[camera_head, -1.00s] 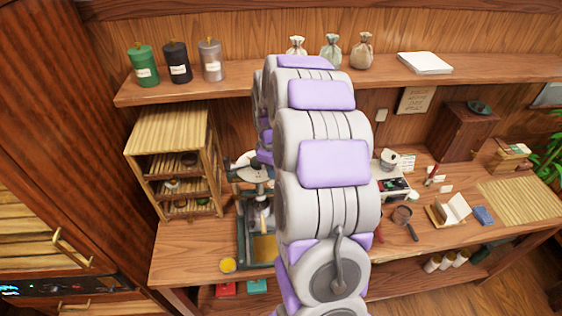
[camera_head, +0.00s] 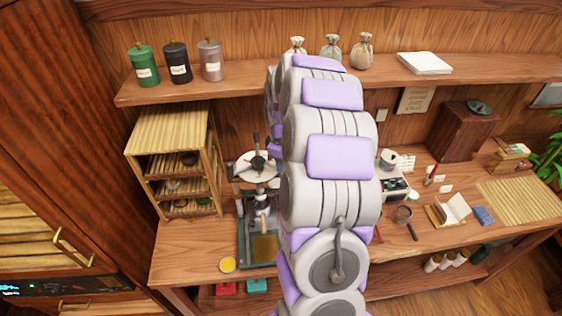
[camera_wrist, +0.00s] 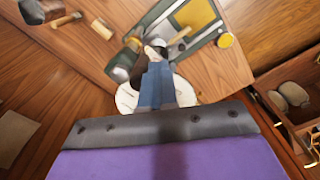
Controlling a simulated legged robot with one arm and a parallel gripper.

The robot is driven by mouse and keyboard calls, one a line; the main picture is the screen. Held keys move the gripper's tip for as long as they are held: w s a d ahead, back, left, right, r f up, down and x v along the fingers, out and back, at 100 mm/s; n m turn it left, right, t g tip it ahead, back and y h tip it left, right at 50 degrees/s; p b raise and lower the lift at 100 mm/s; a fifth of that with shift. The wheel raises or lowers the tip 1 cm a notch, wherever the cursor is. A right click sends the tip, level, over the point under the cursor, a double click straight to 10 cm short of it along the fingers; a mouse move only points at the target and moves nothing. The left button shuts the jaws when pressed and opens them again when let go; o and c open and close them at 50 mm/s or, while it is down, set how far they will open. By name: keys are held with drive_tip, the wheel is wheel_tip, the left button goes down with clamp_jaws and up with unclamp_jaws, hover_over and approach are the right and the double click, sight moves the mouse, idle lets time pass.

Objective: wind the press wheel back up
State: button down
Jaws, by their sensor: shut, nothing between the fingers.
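The press (camera_head: 243,232) stands on the counter beside the wooden rack, with a dark green frame and a yellowish plate at its base. Its pale round wheel (camera_head: 243,168) lies flat at the top around a dark hub, with a dark upright post above it. My arm hides the wheel's right side in the head view. In the wrist view my gripper (camera_wrist: 155,62) has its blue fingers shut and empty, over the press (camera_wrist: 160,20). The pale wheel (camera_wrist: 125,98) shows behind the fingers. I cannot tell whether they touch it. The head view hides the fingers.
A slatted wooden rack (camera_head: 160,133) stands close to the press's left. A yellow disc (camera_head: 228,265) lies at the counter's front edge. A shelf (camera_head: 235,88) with canisters and pouches runs above. A magnifier (camera_head: 402,214) and small items lie to the right.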

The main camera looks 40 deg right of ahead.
drive_tip(key=shift+w+d, duration=0.35)
drive_tip(key=shift+d, duration=0.4)
drive_tip(key=shift+w+d+p, duration=0.3)
drive_tip(key=shift+d, duration=0.4)
drive_tip(key=shift+s, duration=0.1)
drive_tip(key=shift+s+a+b, duration=0.3)
drive_tip(key=shift+s+a, duration=0.25)
drive_tip(key=shift+a, duration=0.1)
drive_tip(key=shift+r+p, duration=1.05)
drive_tip(key=shift+r, duration=2.7)
drive_tip(key=shift+a, duration=0.1)
